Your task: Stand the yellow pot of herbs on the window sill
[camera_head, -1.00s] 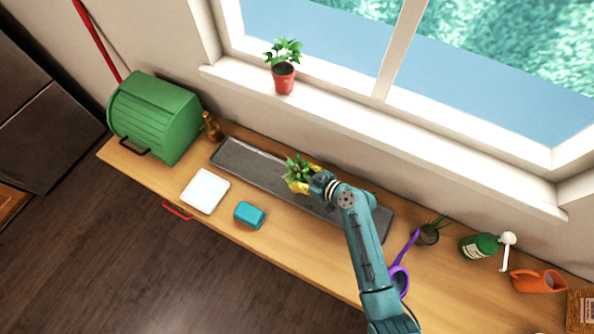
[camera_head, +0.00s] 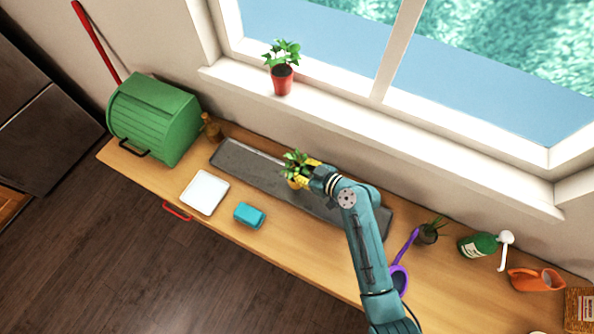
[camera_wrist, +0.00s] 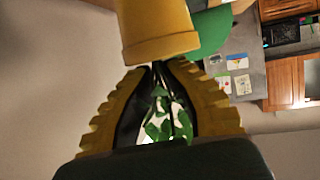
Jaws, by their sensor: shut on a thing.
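The yellow pot of herbs (camera_head: 295,184) is over the sink strip in the head view, with green leaves at its top. My gripper (camera_head: 311,172) is shut on it from the right. In the wrist view the yellow pot (camera_wrist: 158,30) is at the top, at the tips of my yellow ridged fingers (camera_wrist: 158,66); white and green patches show between them. The white window sill (camera_head: 420,142) runs along the wall behind the sink. My gripper and the pot are in front of the sill, apart from it. Whether the pot touches anything below is hard to tell.
A red pot with a plant (camera_head: 282,80) stands on the sill's left part; the sill to its right is clear. The counter holds a green bread bin (camera_head: 155,118), brown bottle (camera_head: 211,127), white tray (camera_head: 205,192), teal sponge (camera_head: 249,215), dark plant pot (camera_head: 428,234) and green bottle (camera_head: 478,245).

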